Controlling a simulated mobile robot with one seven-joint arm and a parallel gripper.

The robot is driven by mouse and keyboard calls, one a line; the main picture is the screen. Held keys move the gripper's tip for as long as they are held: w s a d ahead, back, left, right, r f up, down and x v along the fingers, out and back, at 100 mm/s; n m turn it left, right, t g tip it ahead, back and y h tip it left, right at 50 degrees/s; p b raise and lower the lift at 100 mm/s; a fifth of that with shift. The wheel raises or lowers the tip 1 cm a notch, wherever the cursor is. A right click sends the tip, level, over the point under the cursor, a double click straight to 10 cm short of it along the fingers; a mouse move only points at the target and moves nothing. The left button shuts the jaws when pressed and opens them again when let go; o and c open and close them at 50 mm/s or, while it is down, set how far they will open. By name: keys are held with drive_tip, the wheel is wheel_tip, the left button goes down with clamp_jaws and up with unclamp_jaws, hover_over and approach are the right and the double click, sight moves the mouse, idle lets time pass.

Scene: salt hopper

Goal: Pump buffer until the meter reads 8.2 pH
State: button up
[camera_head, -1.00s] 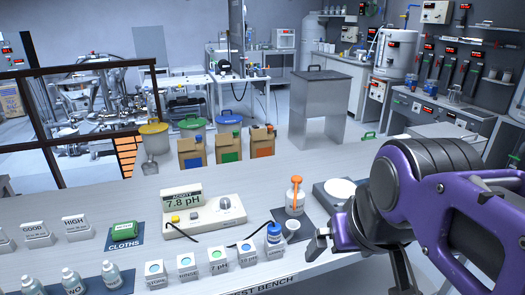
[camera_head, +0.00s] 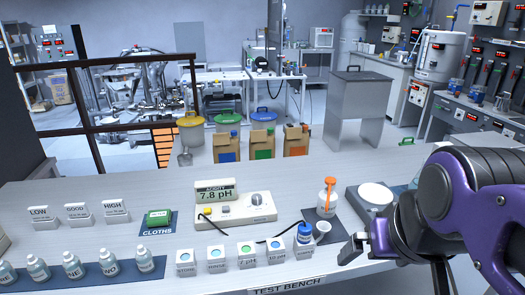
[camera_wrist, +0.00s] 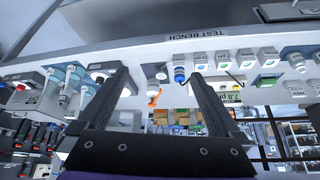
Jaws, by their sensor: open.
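The acidity meter (camera_head: 235,208) stands on the bench and its display (camera_head: 215,195) reads 7.8 pH. A white pump bottle with an orange pump head (camera_head: 328,198) stands upright on a dark mat to the right of the meter. A small white cup (camera_head: 322,230) and a blue-capped probe bottle (camera_head: 304,236) stand in front of it. My gripper (camera_head: 358,247) is to the right of and nearer than the bottle, apart from it. In the wrist view my gripper's fingers (camera_wrist: 155,85) are spread and empty, with the orange pump (camera_wrist: 155,98) seen between them.
Labelled cups (camera_head: 246,252) line the bench's front. Small bottles (camera_head: 108,262), a green cloth pack (camera_head: 158,217) and sign blocks (camera_head: 77,213) are at left. A round white plate on a grey scale (camera_head: 375,194) is right of the pump bottle, near my arm.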

clamp_jaws()
idle(0.5)
idle(1.3)
